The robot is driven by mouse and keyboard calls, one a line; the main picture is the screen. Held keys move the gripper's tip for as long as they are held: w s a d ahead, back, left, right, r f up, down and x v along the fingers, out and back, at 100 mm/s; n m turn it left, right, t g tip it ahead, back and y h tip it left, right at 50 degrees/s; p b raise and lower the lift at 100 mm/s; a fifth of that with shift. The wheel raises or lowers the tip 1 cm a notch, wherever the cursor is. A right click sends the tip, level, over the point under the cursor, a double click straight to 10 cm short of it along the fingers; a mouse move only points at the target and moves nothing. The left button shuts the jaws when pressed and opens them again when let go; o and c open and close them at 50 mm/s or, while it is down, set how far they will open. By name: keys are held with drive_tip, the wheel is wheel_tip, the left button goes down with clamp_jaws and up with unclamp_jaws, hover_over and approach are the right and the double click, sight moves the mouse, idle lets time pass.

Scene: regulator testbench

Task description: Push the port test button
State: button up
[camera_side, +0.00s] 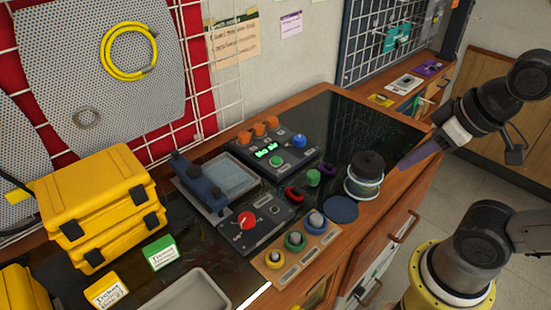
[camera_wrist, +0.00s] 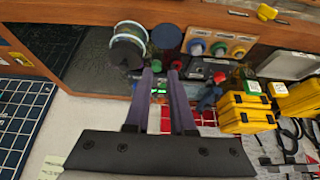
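A dark test console (camera_side: 270,149) with a lit green display (camera_side: 267,149), orange knobs, a blue knob (camera_side: 299,141) and a green button (camera_side: 276,161) sits at the back of the bench. A second panel (camera_side: 262,228) in front of it has a red knob (camera_side: 247,220). I cannot read which control is the port test button. My gripper (camera_side: 404,164) is above the bench's right end, well apart from both panels. In the wrist view its two purple fingers (camera_wrist: 164,68) stand apart with nothing between them; the green display (camera_wrist: 160,91) shows beyond the gap.
A jar with a black lid (camera_side: 367,170) and a blue disc (camera_side: 341,209) stand between my gripper and the panels. A wooden strip with coloured knobs (camera_side: 296,250) is in front. Yellow cases (camera_side: 100,200) stand left. Bare dark bench lies behind the jar.

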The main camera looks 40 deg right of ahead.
clamp_jaws()
idle(1.2)
